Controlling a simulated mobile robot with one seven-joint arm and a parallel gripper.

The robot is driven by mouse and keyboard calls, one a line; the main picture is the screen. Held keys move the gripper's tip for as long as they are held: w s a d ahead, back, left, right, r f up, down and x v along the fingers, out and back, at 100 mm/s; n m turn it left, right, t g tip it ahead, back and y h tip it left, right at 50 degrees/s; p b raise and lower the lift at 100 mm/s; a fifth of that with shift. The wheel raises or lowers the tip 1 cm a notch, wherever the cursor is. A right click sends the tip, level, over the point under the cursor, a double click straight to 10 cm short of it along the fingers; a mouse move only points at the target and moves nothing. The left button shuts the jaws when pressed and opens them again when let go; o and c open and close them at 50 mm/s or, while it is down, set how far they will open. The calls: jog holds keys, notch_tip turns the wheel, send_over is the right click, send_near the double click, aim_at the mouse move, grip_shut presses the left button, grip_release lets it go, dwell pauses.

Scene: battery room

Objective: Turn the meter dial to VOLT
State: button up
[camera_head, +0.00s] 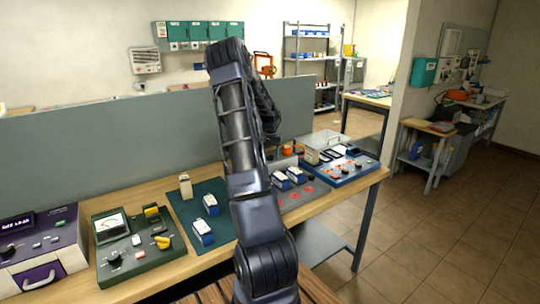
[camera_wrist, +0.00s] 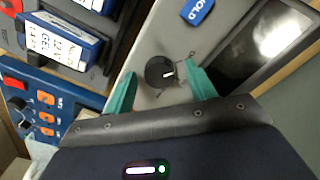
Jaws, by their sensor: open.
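In the wrist view a grey meter (camera_wrist: 152,110) carries a round black dial (camera_wrist: 158,71) with a white pointer mark, which points to the right in the picture. The small markings around the dial are too blurred to read. A blue HOLD button (camera_wrist: 197,11) and a dark screen (camera_wrist: 245,50) are on the same face. My gripper (camera_wrist: 161,88) is open, with one teal finger on the left and one on the right of the dial. I cannot tell whether either finger touches it. In the head view my arm hides the gripper, and I cannot make out the meter.
A blue-and-white battery (camera_wrist: 62,42) and a blue panel with orange switches (camera_wrist: 45,112) lie left of the meter in the wrist view. The head view shows a green meter box (camera_head: 135,245) and a purple-fronted unit (camera_head: 40,245) on the wooden bench, backed by a grey partition (camera_head: 100,150).

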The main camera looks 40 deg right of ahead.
jog(key=c, duration=1)
jog(key=shift+o, duration=0.2)
jog(key=shift+m, duration=0.3)
jog(key=m, duration=1)
jog(key=o, duration=1)
jog(key=shift+c, duration=0.2)
